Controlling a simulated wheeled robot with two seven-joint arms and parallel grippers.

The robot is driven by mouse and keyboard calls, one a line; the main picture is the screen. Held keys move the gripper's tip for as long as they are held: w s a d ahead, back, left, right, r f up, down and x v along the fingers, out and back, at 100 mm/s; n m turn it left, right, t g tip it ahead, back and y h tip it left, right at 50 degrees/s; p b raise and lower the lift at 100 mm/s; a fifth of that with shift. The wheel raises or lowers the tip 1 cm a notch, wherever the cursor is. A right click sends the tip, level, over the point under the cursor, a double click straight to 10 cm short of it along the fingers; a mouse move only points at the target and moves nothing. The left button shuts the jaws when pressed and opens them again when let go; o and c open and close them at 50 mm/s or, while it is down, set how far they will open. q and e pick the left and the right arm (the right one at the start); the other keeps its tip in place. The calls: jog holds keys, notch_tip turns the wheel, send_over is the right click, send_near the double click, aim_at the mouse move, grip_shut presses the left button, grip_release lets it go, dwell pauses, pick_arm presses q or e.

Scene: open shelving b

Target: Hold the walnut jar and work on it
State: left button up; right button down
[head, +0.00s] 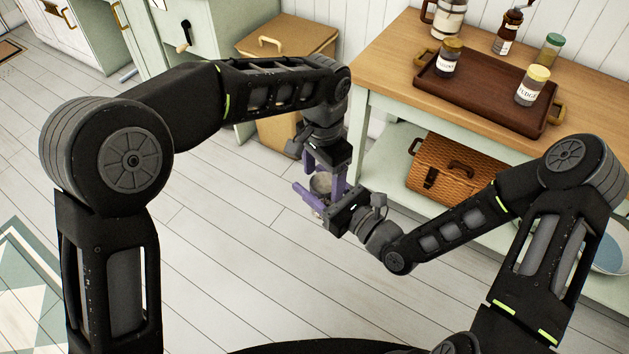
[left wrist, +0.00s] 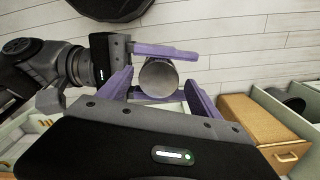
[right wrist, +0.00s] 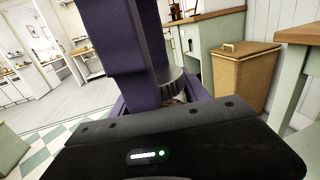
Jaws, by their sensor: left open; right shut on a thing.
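The walnut jar (head: 321,184) is a small jar with a grey metal lid, held in the air between my two grippers. My right gripper (head: 312,197) is shut on its body from the side. My left gripper (head: 325,172) points down from above, open, with its purple fingers on either side of the lid. In the left wrist view the round lid (left wrist: 158,78) lies between the left fingers, with the right gripper's fingers along its sides. In the right wrist view a left finger hides most of the jar, and only part of the ribbed lid (right wrist: 171,76) shows.
A wooden-topped shelf unit (head: 392,63) stands at the right, with a dark tray (head: 485,92) of jars on top and a wicker basket (head: 457,172) below. A tan lidded bin (head: 283,35) stands behind my grippers. The floor around them is clear.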

pick_arm(q)
jog(key=shift+s+d, duration=0.1)
jog(key=shift+r, duration=2.3)
jog(key=shift+c, duration=0.5)
jog(key=shift+s+d+r, duration=0.2)
jog(key=shift+d+r, duration=0.05)
jog(key=shift+d, duration=0.2)
jog(key=shift+d+r+t, duration=0.15)
jog(key=shift+r+t, duration=0.15)
jog(key=shift+r, duration=0.05)
jog(key=n, duration=0.1)
jog(key=r+n, duration=0.1)
jog(key=n, duration=0.1)
jog(key=shift+w+a+r+n, duration=0.25)
jog(key=shift+r+n, duration=0.15)
jog(key=n, duration=0.2)
jog(key=a+n, duration=0.1)
jog(key=shift+w+r, duration=0.15)
jog(key=shift+r, duration=0.1)
jog(key=shift+d+n, duration=0.1)
jog(key=shift+n, duration=0.8)
